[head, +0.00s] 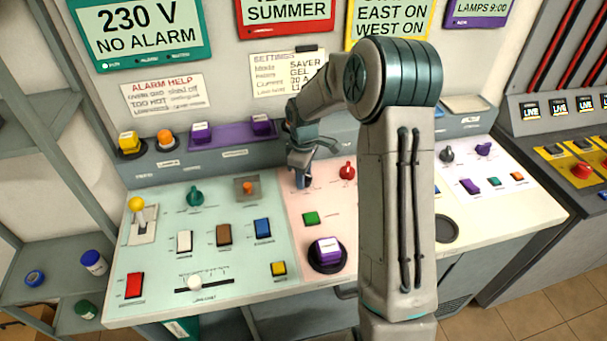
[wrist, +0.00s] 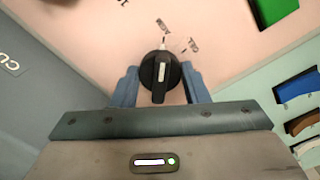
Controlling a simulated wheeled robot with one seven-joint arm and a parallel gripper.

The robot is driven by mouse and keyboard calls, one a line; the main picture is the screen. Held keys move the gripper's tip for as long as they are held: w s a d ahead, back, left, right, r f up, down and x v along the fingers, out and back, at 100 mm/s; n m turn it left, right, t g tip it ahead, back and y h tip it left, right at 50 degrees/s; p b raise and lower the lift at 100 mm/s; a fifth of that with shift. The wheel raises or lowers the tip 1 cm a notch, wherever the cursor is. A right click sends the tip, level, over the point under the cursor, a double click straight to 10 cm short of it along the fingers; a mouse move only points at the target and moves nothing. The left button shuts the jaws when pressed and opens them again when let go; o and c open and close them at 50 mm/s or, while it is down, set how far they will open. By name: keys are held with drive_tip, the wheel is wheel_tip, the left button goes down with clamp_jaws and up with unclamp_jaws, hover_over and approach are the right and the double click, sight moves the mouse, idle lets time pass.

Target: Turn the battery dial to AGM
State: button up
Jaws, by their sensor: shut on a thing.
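The black dial (wrist: 159,77) with a white pointer line shows in the wrist view, on the pink panel (wrist: 225,60). Its pointer lies nearly along the picture's upright. Small labels stand around its upper side, turned and too blurred to read surely, so I cannot tell which is AGM. My gripper (wrist: 160,90) has its two blue fingers on either side of the dial, shut on it.
A red knob (head: 347,171) stands just right of my gripper. A green switch (head: 311,218) and a purple button (head: 327,252) are in front. The green panel to the left holds a green knob (head: 195,196) and several switches. A settings card (head: 288,73) hangs behind.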

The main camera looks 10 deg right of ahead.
drive_tip(key=shift+r, duration=0.1)
idle(0.3)
drive_tip(key=o, duration=1)
wheel_tip(320, 180, up, 14)
drive_tip(key=shift+f+b, duration=0.1)
drive_tip(key=shift+b, duration=0.55)
